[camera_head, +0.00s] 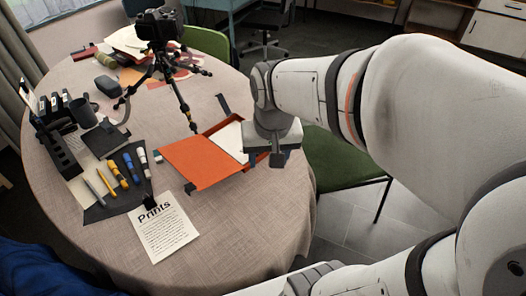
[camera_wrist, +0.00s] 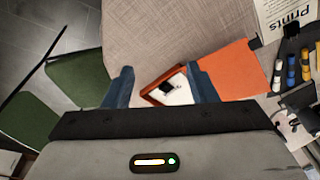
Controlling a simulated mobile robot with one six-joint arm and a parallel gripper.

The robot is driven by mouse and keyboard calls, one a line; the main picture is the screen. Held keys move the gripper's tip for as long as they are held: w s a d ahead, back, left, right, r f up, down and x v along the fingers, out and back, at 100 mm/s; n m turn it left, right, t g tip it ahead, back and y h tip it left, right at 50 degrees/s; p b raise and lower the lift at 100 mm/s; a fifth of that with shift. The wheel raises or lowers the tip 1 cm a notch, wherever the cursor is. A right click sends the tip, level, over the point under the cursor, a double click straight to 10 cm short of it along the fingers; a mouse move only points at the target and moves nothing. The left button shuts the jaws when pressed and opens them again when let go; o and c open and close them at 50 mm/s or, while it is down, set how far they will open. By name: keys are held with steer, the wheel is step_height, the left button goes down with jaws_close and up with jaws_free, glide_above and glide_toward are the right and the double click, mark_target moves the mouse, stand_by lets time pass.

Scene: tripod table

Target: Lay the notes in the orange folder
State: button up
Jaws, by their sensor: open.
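The orange folder (camera_head: 200,163) lies open on the round table; its flat orange cover also shows in the wrist view (camera_wrist: 232,70). White paper (camera_head: 231,138) lies in its red-edged half, and the wrist view shows this paper (camera_wrist: 180,97) with a small black clip (camera_wrist: 167,88) on it. I cannot tell if this paper is the notes. My gripper (camera_head: 268,160) is over the folder's right part and hides some of it. In the wrist view my gripper (camera_wrist: 160,76) is open, the red edge and clip showing between its blue fingers. A printed sheet headed "Prints" (camera_head: 165,232) lies in front, with a black clip at its top.
A camera on a tripod (camera_head: 158,30) stands behind the folder, one leg close to it. Markers (camera_head: 118,170) lie on a dark mat at left, near a mug (camera_head: 83,113) and black holder (camera_head: 58,140). Green chairs (camera_head: 340,165) flank the table. The front right tabletop is bare.

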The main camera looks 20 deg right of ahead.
steer(key=s, duration=0.1)
steer(key=s+n, duration=0.1)
steer(key=s, duration=0.1)
steer(key=s+n, duration=0.1)
steer(key=shift+s+a+f, duration=0.2)
steer(key=shift+a+f, duration=0.05)
steer(key=shift+f, duration=0.1)
steer(key=shift+t, duration=0.3)
steer(key=p+v, duration=0.1)
steer(key=v, duration=0.1)
steer(key=p+v, duration=0.1)
steer(key=p, duration=0.1)
steer(key=w+p+v, duration=0.1)
steer(key=p+v, duration=0.1)
steer(key=shift+s+d+r, duration=0.1)
steer(key=shift+r, duration=0.35)
